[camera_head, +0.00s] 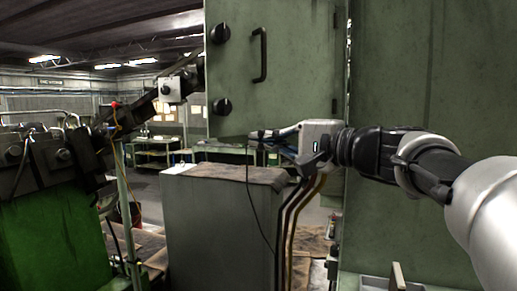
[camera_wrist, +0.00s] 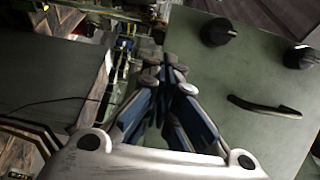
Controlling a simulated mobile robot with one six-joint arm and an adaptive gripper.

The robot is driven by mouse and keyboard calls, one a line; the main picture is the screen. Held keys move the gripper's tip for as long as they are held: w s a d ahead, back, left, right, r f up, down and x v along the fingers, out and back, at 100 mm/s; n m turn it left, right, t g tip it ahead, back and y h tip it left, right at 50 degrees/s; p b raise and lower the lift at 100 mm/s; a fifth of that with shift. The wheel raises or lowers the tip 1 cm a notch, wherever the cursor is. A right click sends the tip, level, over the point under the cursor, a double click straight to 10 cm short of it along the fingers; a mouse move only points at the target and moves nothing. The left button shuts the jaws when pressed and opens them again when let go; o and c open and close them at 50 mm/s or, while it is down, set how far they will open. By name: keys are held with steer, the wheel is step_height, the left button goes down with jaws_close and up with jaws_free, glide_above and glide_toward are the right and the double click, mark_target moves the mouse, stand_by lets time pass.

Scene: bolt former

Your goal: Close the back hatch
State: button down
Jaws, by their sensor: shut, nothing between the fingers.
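The back hatch (camera_head: 290,85) is a green panel that stands open, hinged at its right edge beside the machine's tall green side. It has a black bar handle (camera_head: 262,55) and two black knobs (camera_head: 219,33) (camera_head: 221,106) near its left edge. My gripper (camera_head: 254,134) is shut and empty, its fingers pointing left around the hatch's lower edge in the head view. In the wrist view my closed fingertips (camera_wrist: 165,66) lie beside the edge of the hatch (camera_wrist: 215,85), with the handle (camera_wrist: 264,107) to the right. I cannot tell whether they touch.
A grey cabinet (camera_head: 220,225) with a brown cloth-like top (camera_head: 225,173) stands below my gripper, with cables (camera_head: 287,225) at its right edge. The green machine wall (camera_head: 430,90) is on the right. Green and black machinery (camera_head: 50,235) is at the left.

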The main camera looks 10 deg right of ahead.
steer(key=w+a+m+t+h+b, duration=0.1)
steer(key=w+a+m+t+h, duration=0.15)
steer(key=w+a, duration=0.4)
steer(key=w+m+t+h+p, duration=0.2)
steer(key=w+m+h+p, duration=0.4)
steer(key=w, duration=1.1)
steer(key=shift+d+h+p, duration=0.3)
steer(key=shift+h+p, duration=1.1)
steer(key=shift+h, duration=0.45)
steer(key=shift+s, duration=0.15)
